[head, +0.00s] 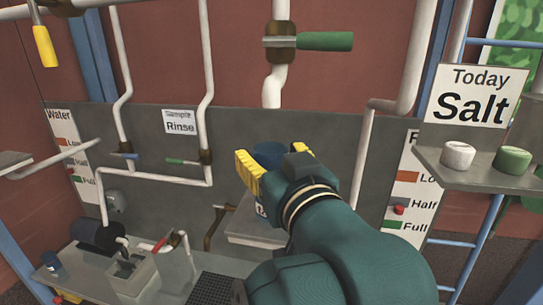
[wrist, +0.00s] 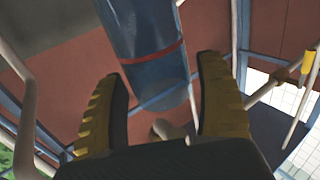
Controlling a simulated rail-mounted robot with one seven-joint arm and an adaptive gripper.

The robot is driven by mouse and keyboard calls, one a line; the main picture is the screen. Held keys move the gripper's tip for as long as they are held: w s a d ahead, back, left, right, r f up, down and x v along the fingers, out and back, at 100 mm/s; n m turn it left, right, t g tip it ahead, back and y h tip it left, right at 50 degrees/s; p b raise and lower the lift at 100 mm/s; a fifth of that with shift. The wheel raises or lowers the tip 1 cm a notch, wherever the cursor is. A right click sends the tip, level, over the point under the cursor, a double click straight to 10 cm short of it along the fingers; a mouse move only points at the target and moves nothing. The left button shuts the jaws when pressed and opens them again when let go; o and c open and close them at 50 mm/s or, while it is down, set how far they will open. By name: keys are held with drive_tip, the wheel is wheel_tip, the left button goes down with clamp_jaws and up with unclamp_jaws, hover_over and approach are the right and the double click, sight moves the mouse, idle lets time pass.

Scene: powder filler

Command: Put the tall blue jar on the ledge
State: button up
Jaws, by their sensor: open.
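The tall blue jar (head: 268,150) is mostly hidden behind my gripper in the head view. It seems to stand on a small grey stand (head: 240,237), but its base is covered. In the wrist view the jar (wrist: 145,42) shows as a translucent blue cylinder with a red band, its end between my fingertips. My gripper (head: 262,170) is open with yellow fingers, one on either side of the jar's line; I cannot tell whether they touch it. A grey ledge (head: 480,176) is at the right, under the Salt sign.
Pipes and a green-handled valve (head: 325,41) stand behind my gripper. A sink (head: 133,273) is at lower left.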

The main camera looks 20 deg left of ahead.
drive_tip(key=shift+r, duration=0.15)
drive_tip(key=b+v, duration=0.3)
drive_tip(key=v, duration=0.9)
drive_tip(key=w+d+f+m+t+h, duration=0.2)
drive_tip(key=d+f+m+t+h, duration=0.3)
drive_tip(key=d, duration=0.2)
drive_tip(key=s+d+f+m+t+h, duration=0.2)
drive_tip(key=s+d+m+t+h, duration=0.1)
drive_tip(key=s+d+h, duration=0.3)
drive_tip(key=shift+s+d+m+t+h, duration=0.2)
drive_tip(key=shift+d+m+t+h, duration=0.15)
drive_tip(key=shift+d+h, duration=0.55)
wheel_tip(320, 180, up, 14)
drive_tip(key=p, duration=1.4)
drive_tip(key=shift+r+p, duration=0.2)
drive_tip(key=shift+p, duration=0.1)
